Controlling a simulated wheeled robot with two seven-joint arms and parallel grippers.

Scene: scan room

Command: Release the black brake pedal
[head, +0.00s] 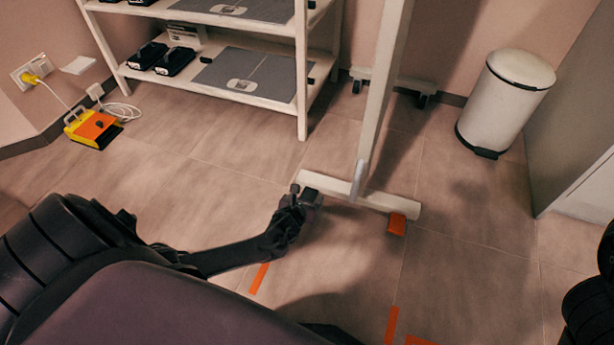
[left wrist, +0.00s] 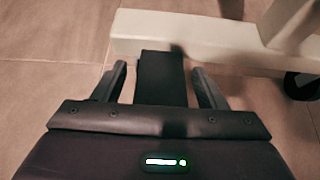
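The black brake pedal (left wrist: 162,75) sticks out from the pale foot bar (left wrist: 200,38) of a wheeled stand in the left wrist view. My left gripper (left wrist: 161,82) is open, with one finger on each side of the pedal and narrow gaps between. In the head view the left gripper (head: 297,195) is low by the left end of the foot bar (head: 340,190), at a dark block (head: 312,197) that looks like the same pedal. My right gripper is not in view; only dark arm parts show at the right edge.
A white shelf rack (head: 302,70) stands behind, with a white pedal bin (head: 505,100) at the back right. A yellow-orange device (head: 93,128) with a cable lies at the left wall. Orange tape (head: 391,325) marks the floor. The floor right of the stand is clear.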

